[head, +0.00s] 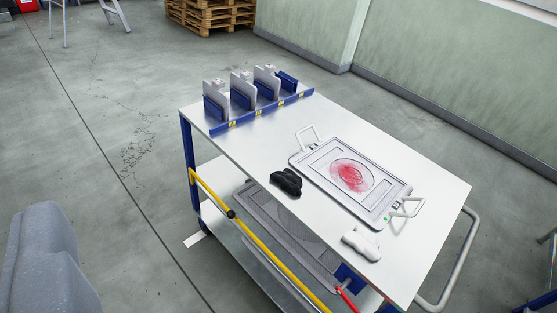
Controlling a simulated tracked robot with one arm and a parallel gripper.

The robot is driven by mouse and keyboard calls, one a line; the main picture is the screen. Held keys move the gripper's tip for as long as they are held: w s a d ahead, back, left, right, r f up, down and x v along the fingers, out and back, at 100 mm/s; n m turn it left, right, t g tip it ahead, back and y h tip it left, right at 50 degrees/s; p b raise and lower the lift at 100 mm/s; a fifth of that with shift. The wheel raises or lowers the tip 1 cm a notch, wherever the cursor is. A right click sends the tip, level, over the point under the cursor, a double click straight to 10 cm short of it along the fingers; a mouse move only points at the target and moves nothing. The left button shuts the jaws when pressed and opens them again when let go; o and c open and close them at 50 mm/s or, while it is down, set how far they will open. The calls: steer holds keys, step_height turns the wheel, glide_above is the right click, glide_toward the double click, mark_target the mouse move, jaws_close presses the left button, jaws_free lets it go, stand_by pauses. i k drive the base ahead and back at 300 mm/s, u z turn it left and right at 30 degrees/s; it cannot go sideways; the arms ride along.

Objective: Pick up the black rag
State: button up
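The black rag (286,183) lies crumpled on the light top of a blue-framed cart (225,152), near its front edge. It is just left of a grey framed plate (314,185) with wire handles at both ends. The plate has a round window with a red smear (351,177) in it. A white rag (361,244) lies crumpled nearer the right front corner of the cart. My gripper is not in view, and nothing touches the black rag.
A blue rack (257,114) with several grey and blue blocks stands along the cart's far left edge. A yellow bar (262,246) slants along the cart's front side. A wooden pallet stack (211,16) stands behind. Open floor (110,130) lies left.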

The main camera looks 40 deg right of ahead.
mark_target(289, 182)
steer(key=z, duration=0.5)
steer(key=i, duration=1.1)
steer(key=z, duration=0.7)
